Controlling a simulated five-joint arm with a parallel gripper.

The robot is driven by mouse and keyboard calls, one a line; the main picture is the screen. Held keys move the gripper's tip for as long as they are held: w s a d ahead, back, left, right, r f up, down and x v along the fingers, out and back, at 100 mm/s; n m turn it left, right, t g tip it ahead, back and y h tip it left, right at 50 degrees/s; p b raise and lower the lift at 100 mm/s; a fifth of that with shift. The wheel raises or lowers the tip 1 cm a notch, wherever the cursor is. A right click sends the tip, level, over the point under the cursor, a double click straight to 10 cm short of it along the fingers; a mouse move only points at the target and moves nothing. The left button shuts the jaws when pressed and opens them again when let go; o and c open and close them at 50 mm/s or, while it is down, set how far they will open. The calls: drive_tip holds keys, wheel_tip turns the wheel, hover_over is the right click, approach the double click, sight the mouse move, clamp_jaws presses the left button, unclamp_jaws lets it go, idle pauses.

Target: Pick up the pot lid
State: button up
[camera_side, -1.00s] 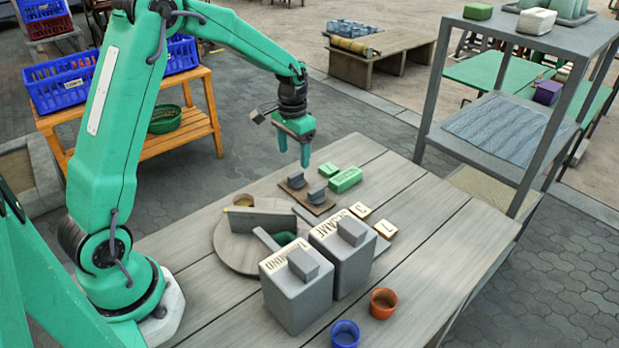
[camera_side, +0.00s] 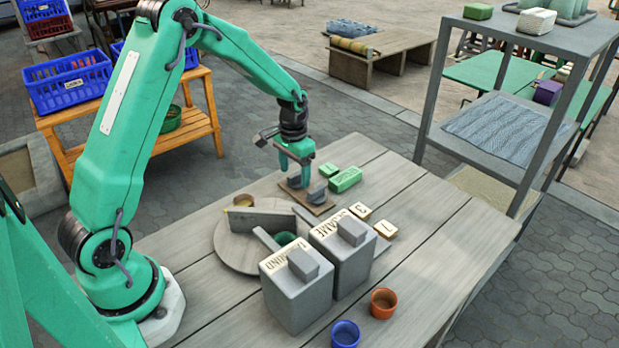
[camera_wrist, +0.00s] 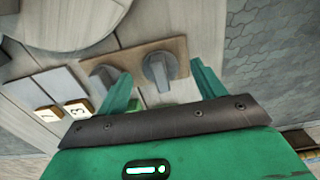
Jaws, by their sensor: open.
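Two grey lid-like pieces with upright fin handles sit on a small brown board (camera_side: 321,209); I take these for the pot lids. My gripper (camera_side: 294,177) is open, pointing down over the back-left lid (camera_side: 295,183). In the wrist view, my gripper's fingers (camera_wrist: 161,70) stand on either side of this lid's handle (camera_wrist: 158,72), with gaps showing and no clear contact. The other lid (camera_side: 317,195) sits closer to the side camera; in the wrist view it is partly hidden behind the left finger (camera_wrist: 103,78).
Green blocks (camera_side: 345,180) lie right of the board. Two large grey boxes (camera_side: 295,290) with block handles stand in front. A round board (camera_side: 232,255) carries a wedge-like grey piece. Orange (camera_side: 383,303) and blue (camera_side: 345,334) cups stand near the front edge. The right tabletop is clear.

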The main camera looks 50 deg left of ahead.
drive_tip(key=shift+f, duration=0.85)
drive_tip(key=c, duration=1)
